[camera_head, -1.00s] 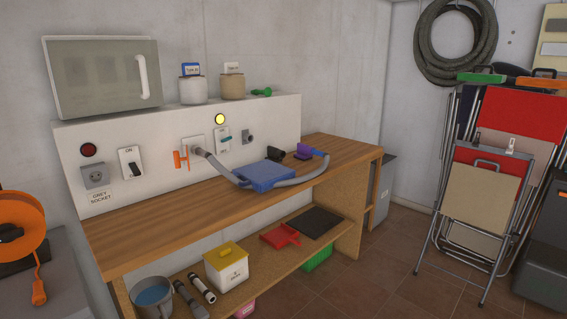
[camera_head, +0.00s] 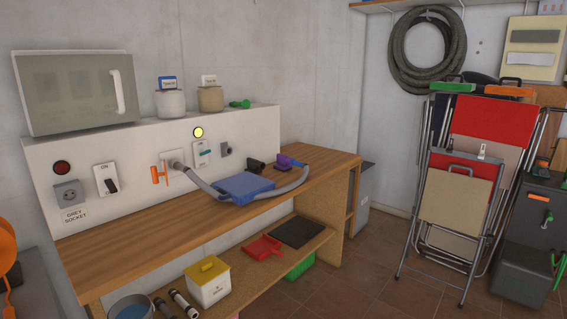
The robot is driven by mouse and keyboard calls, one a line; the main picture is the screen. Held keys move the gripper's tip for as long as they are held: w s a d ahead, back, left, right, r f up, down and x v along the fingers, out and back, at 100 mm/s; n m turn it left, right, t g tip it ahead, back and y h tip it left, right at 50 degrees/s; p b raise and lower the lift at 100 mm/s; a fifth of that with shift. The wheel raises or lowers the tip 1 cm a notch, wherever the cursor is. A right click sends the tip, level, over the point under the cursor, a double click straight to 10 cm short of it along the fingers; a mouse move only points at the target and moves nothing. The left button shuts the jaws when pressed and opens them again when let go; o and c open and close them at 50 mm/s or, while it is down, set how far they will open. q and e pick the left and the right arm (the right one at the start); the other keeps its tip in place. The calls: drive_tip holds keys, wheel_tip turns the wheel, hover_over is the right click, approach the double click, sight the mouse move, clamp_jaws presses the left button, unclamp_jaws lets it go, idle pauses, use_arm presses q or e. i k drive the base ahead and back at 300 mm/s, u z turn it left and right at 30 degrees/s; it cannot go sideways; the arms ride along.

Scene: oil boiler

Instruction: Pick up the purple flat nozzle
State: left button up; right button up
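The purple flat nozzle (camera_head: 286,161) is at the right part of the wooden workbench (camera_head: 150,229), at the end of a grey hose (camera_head: 287,190). The hose runs from the wall panel past a blue box (camera_head: 246,187) and curves round to the nozzle. A small black piece (camera_head: 256,166) sits just left of the nozzle. Neither of my grippers shows in the head view.
A lower shelf holds a yellow-lidded white box (camera_head: 209,283), a red dustpan (camera_head: 263,248) and a black mat (camera_head: 299,231). Folded chairs (camera_head: 455,205) lean at the right. The tiled floor (camera_head: 362,278) between bench and chairs is clear.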

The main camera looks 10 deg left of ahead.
sight(284, 164)
drive_tip(key=z, duration=0.45)
drive_tip(key=i, duration=2.9)
drive_tip(key=u, duration=0.8)
